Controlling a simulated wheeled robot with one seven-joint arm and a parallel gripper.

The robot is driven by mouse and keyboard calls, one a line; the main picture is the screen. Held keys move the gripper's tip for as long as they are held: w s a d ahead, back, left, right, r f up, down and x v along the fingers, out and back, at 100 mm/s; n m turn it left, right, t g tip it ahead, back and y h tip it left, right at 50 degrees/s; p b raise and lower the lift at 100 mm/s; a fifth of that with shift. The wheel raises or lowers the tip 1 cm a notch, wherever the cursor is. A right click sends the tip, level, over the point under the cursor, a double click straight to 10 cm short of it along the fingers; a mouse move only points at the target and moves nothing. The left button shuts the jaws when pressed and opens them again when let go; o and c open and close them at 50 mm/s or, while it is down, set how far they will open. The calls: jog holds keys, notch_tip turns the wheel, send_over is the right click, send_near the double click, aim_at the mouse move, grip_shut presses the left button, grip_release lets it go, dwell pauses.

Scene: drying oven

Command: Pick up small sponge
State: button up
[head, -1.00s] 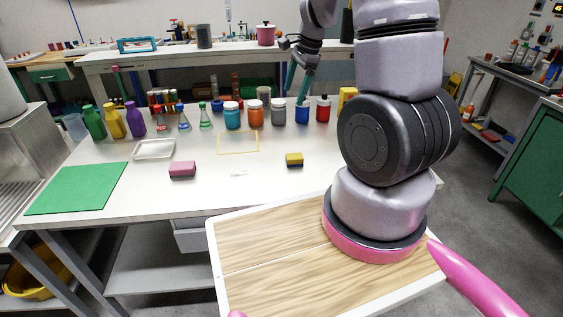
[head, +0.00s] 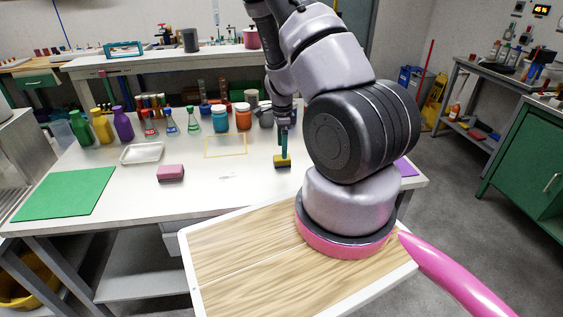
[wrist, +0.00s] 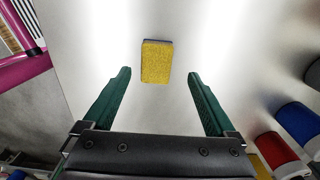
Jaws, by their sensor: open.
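A small yellow sponge (head: 281,162) with a dark underside lies on the white table, right of its middle. In the wrist view the sponge (wrist: 157,58) appears centred, between and slightly beyond the fingertips. My gripper (head: 283,150) points down at the sponge, its teal fingers just above or around it; the exact height is hard to tell. In the wrist view my gripper (wrist: 158,73) is open, with one green finger on each side and a gap to the sponge on both sides.
A pink block (head: 171,173) lies to the left, near a white tray (head: 143,153) and a green mat (head: 65,194). A yellow outline (head: 226,146) marks the table. Several jars, including an orange-lidded one (head: 243,117), and flasks stand behind. The tabletop around the sponge is mostly clear.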

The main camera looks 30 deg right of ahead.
jog(key=f, duration=0.5)
jog(key=shift+s+a, duration=0.15)
jog(key=shift+s, duration=0.05)
grip_shut()
notch_tip(320, 180, up, 10)
jog(key=c, duration=0.8)
grip_release()
jog(key=c, duration=0.5)
